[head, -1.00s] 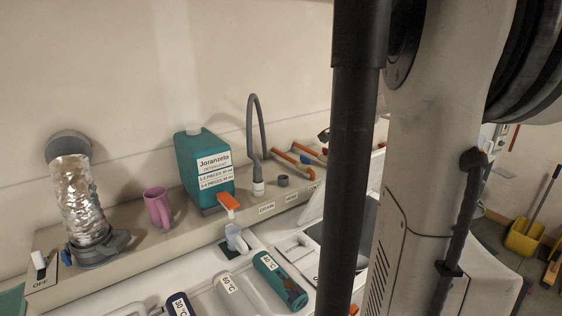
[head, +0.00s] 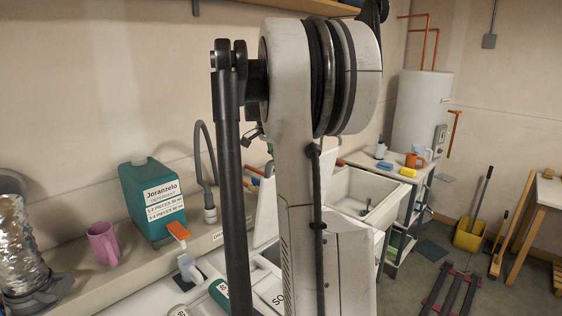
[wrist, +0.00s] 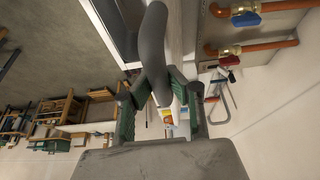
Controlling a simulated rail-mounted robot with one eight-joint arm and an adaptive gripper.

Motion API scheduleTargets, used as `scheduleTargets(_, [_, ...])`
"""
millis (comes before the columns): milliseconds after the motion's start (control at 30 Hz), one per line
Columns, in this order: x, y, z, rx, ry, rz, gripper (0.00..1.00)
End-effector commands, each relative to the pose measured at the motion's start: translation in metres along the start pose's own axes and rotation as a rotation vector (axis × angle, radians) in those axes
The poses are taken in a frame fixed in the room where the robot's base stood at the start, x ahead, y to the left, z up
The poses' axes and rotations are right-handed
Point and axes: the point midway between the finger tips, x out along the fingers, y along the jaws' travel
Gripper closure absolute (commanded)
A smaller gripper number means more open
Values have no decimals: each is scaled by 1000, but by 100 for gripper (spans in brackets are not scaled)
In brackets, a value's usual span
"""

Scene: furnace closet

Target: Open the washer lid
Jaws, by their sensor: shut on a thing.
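In the wrist view, my gripper (wrist: 162,98) has its green fingers closed around a thick grey curved piece (wrist: 153,45). It seems to be part of the washer lid, though its join to the lid is unclear. In the head view, a white tilted panel, apparently the washer lid (head: 266,210), stands raised behind my arm, which hides much of it. My gripper is hidden in the head view.
A grey hose (head: 206,170) rises behind. A white sink (head: 350,195) and a water heater (head: 421,112) stand to the right.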

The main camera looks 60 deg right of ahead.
Motion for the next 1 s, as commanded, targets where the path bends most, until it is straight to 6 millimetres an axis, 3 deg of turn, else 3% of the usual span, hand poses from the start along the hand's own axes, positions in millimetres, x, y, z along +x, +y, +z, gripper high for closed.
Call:
scheduleTargets(167, [0,0,0,0,1,-1,100])
scheduleTargets(200, [0,0,0,0,1,-1,84])
scheduleTargets(367, [0,0,0,0,1,-1,64])
scheduleTargets(733, [-7,0,0,-1,0,-1,64])
scheduleTargets(1000, [-54,0,0,-1,0,-1,64])
